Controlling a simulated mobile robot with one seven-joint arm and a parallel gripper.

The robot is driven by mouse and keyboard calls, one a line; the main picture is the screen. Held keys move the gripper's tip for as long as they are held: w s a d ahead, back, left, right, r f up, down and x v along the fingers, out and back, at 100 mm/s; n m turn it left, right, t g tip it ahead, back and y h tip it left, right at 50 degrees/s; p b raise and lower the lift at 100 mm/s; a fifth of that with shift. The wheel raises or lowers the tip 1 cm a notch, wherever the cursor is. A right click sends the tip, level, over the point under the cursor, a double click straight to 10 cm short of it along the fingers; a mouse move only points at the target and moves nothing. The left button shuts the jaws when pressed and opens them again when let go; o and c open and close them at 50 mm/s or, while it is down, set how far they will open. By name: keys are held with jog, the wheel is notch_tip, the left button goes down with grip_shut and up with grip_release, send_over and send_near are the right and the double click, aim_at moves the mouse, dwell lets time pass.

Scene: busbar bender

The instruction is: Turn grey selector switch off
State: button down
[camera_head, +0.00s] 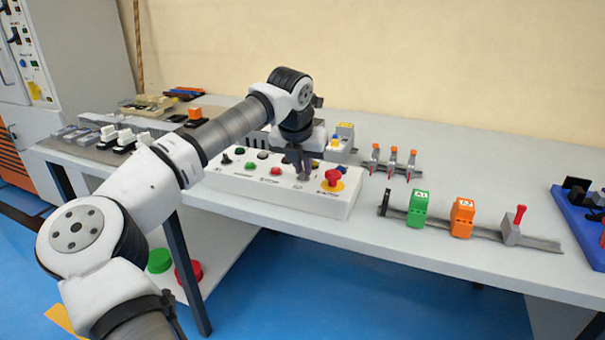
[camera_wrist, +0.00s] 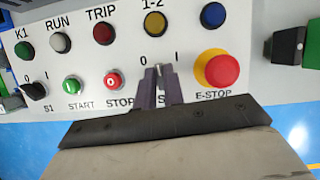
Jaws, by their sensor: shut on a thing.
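The grey selector switch (camera_wrist: 158,68) sits on the white control panel (camera_head: 270,190), between the 0 and I marks in the wrist view. Only its small tip shows; the fingers hide the rest, so I cannot tell its exact angle. My gripper (camera_wrist: 158,88) is shut on this switch, with a dark finger on each side. In the head view my gripper (camera_head: 303,172) reaches down to the panel, left of the red emergency stop button (camera_head: 333,177).
In the wrist view the red E-STOP button (camera_wrist: 217,70) is close on the right. The STOP button (camera_wrist: 115,81), START button (camera_wrist: 72,86) and black S1 selector (camera_wrist: 34,90) lie to the left. Several coloured lamps line the panel above. Rail-mounted parts (camera_head: 462,217) stand on the table at right.

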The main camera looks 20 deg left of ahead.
jog(key=n+y+b, duration=0.1)
jog(key=n+b, duration=0.1)
jog(key=n, duration=0.2)
jog(key=shift+d+f+y+b, duration=0.1)
jog(key=shift+y+b, duration=0.25)
jog(key=shift+y, duration=0.05)
jog(key=shift+n+g+y+b, duration=0.5)
jog(key=shift+n+g+b, duration=0.2)
jog(key=shift+n, duration=1.2)
jog(key=c, duration=1.5)
grip_release()
jog(key=shift+r, duration=0.2)
jog(key=p+v, duration=0.2)
jog(key=v, duration=1.1)
jog(key=shift+d+r, duration=0.25)
jog(key=shift+s, duration=0.15)
